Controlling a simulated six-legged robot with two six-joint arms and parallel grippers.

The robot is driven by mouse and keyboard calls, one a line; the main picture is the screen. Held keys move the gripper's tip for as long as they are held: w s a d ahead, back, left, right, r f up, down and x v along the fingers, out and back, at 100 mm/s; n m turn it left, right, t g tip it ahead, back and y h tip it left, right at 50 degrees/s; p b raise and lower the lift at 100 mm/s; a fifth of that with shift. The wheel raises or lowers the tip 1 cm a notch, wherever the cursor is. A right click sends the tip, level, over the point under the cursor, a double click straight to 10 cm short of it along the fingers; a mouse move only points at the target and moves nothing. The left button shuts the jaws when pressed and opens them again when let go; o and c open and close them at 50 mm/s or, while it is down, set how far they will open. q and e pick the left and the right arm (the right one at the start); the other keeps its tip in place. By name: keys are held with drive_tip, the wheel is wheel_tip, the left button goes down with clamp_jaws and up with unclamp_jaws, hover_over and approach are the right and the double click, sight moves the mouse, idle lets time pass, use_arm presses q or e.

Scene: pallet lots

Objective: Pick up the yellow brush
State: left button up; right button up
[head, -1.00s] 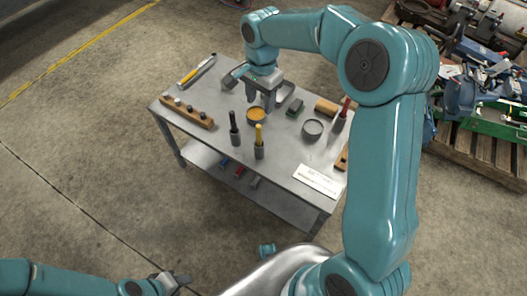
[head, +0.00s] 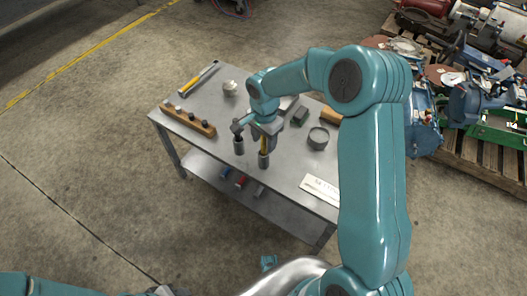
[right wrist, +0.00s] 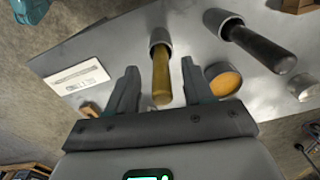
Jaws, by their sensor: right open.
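The yellow brush (head: 264,145) stands handle up in a grey holder (head: 263,161) near the front of the metal table (head: 280,190). In the right wrist view the yellow handle (right wrist: 161,80) lies between the two fingers of my right gripper (right wrist: 159,68). The fingers are open, with a gap on both sides of the handle. In the head view my right gripper (head: 267,130) is at the brush and partly hides it. My left gripper (head: 165,291) only just shows at the bottom edge, too cut off to read.
A black-handled tool (right wrist: 262,46) in its own grey holder stands close beside the brush. An orange-topped tin (right wrist: 223,79) is near too. A wooden rack (head: 188,120), a hammer-like tool (head: 198,77), a grey tin (head: 318,138) and a white card (head: 320,188) lie around.

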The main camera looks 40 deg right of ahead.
drive_tip(key=shift+f, duration=0.45)
clamp_jaws()
